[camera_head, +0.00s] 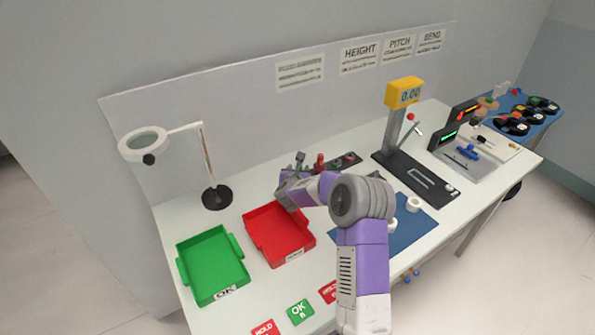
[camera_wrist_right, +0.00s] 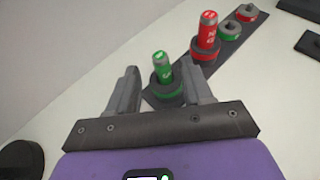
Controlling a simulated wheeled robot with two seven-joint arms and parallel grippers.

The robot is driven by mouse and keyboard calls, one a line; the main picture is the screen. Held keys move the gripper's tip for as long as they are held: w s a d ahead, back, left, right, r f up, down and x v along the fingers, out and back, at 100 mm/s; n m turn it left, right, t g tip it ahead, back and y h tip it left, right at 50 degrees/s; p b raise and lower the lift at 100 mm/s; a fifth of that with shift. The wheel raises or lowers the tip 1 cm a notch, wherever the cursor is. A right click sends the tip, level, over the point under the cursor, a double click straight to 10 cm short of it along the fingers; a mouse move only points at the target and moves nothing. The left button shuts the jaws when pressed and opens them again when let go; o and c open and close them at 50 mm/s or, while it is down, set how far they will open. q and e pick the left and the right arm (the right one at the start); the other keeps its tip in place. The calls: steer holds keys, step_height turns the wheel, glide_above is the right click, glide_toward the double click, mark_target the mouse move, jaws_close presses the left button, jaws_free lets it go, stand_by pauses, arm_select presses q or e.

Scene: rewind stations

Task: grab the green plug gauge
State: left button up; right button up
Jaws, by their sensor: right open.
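The green plug gauge (camera_wrist_right: 161,66) stands upright in a dark holder strip (camera_wrist_right: 216,62) in the right wrist view. It has a green handle with white marking and a green ring at its base. My right gripper (camera_wrist_right: 159,72) is open, one finger on each side of the gauge in the picture; I cannot tell whether they touch it. In the head view my right gripper (camera_head: 291,184) is at the left end of the strip (camera_head: 345,161), where it largely hides the green gauge. My left gripper is not in view.
A red plug gauge (camera_wrist_right: 206,36) stands close to the right, with ring gauges (camera_wrist_right: 246,12) beyond. A red tray (camera_head: 279,235) and a green tray (camera_head: 212,265) lie at the front left. A magnifier lamp (camera_head: 217,197) stands left; a height gauge (camera_head: 396,125) stands right.

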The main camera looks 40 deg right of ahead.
steer(key=shift+r+x, duration=0.15)
steer(key=shift+x, duration=1.2)
steer(key=shift+r+x, duration=0.15)
steer(key=shift+x, duration=1.15)
steer(key=shift+d, duration=0.15)
steer(key=shift+r, duration=0.1)
jaws_close()
